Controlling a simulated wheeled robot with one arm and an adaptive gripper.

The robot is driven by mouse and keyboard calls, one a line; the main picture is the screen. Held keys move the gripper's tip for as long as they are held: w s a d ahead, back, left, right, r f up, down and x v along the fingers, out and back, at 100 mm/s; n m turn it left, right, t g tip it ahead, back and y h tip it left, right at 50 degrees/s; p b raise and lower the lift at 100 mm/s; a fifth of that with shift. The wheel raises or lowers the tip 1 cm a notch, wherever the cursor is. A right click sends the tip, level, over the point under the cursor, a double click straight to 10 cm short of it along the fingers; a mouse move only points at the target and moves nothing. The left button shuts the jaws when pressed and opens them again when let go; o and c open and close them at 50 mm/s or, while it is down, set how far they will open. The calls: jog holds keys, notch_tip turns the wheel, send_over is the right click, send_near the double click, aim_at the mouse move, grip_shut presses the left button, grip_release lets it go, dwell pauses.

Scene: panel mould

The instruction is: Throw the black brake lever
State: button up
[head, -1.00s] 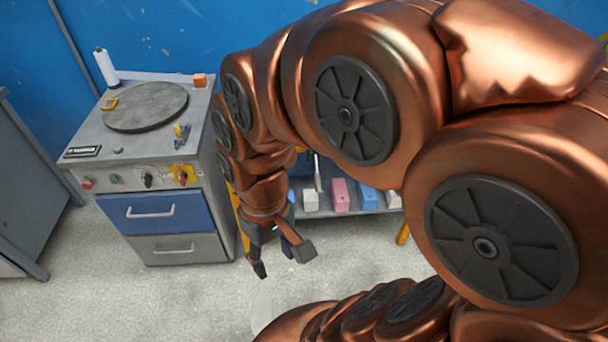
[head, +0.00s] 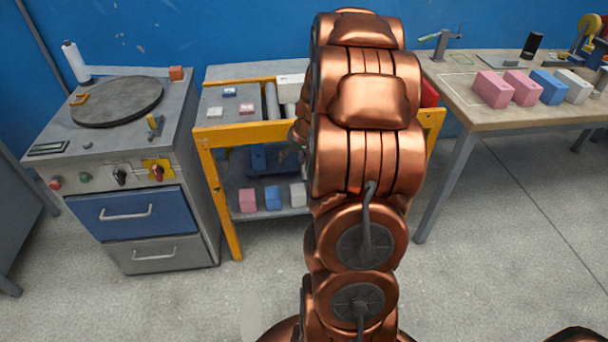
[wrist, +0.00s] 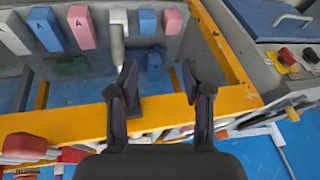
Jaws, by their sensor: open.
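My gripper (wrist: 158,72) is open in the wrist view, with its two dark fingers apart over the yellow rail (wrist: 70,125) of the trolley. A small dark piece (wrist: 155,106) shows between the fingers, close to the left one and against the rail. It may be the black brake lever, but I cannot tell its shape or whether a finger touches it. A grey upright handle (wrist: 117,40) stands beyond the left fingertip. In the head view my arm hides the gripper and this part of the trolley.
A grey cabinet (head: 165,225) with a black knob (head: 120,176) and a red knob on a yellow plate (head: 157,171) stands left of the trolley (head: 225,190). Pink, blue and white blocks sit on its lower shelf. A workbench (head: 450,98) stands at right. The floor in front is clear.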

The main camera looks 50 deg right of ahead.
jog(key=shift+m+h, duration=0.4)
jog(key=shift+m, duration=0.1)
jog(key=shift+w+d+f, duration=0.4)
jog(key=shift+d+f, duration=0.75)
jog(key=shift+f, duration=0.6)
jog(key=shift+w+d+f, duration=0.4)
jog(key=shift+d+f, duration=0.7)
jog(key=shift+f, duration=0.65)
jog(key=shift+w+d+f, duration=0.4)
jog(key=shift+d+f, duration=0.75)
jog(key=shift+f, duration=0.6)
jog(key=shift+c, duration=0.4)
grip_shut()
